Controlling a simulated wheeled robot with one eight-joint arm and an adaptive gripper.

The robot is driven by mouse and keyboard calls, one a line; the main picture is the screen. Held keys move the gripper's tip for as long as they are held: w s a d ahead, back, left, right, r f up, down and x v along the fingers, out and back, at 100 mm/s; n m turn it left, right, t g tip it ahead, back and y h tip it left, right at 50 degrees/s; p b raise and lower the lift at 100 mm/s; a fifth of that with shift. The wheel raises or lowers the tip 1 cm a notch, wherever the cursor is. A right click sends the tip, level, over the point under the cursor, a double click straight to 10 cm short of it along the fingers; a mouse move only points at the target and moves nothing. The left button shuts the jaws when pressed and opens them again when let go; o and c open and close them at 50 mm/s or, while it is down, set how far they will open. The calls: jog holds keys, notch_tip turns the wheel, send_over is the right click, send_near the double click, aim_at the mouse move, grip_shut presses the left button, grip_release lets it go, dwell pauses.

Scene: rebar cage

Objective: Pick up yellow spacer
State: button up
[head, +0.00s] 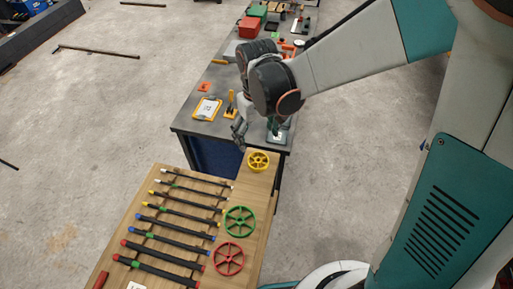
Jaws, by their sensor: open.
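The yellow spacer (258,161) is a small spoked wheel lying flat near the far right corner of the wooden table. My gripper (240,136) hangs from my arm above and a little left of the yellow spacer, near the gap between the wooden table and the grey bench. Its jaws look open, and nothing shows between them. The gripper is apart from the spacer in the picture. How high it is above the table is hard to tell.
A green spacer (239,221) and a red spacer (229,258) lie nearer on the wooden table (160,175). Several dark rods (172,225) with coloured ends lie left of them. The grey bench (222,130) behind carries a clipboard (207,109) and tools.

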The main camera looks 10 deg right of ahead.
jog(key=b, duration=0.5)
send_over(259, 159)
jog(key=s, duration=0.2)
jog(key=f, duration=0.8)
jog(key=shift+w+a, duration=0.25)
jog(key=shift+a, duration=0.15)
jog(key=shift+w+d+f+b, duration=0.15)
jog(key=shift+f+b, duration=0.4)
jog(key=shift+f, duration=0.75)
jog(key=shift+s+d+f+b, duration=0.15)
jog(key=shift+f+b, duration=0.4)
jog(key=shift+f, duration=0.75)
jog(key=shift+w, duration=0.1)
jog(key=shift+d+r, duration=0.1)
jog(key=c, duration=1)
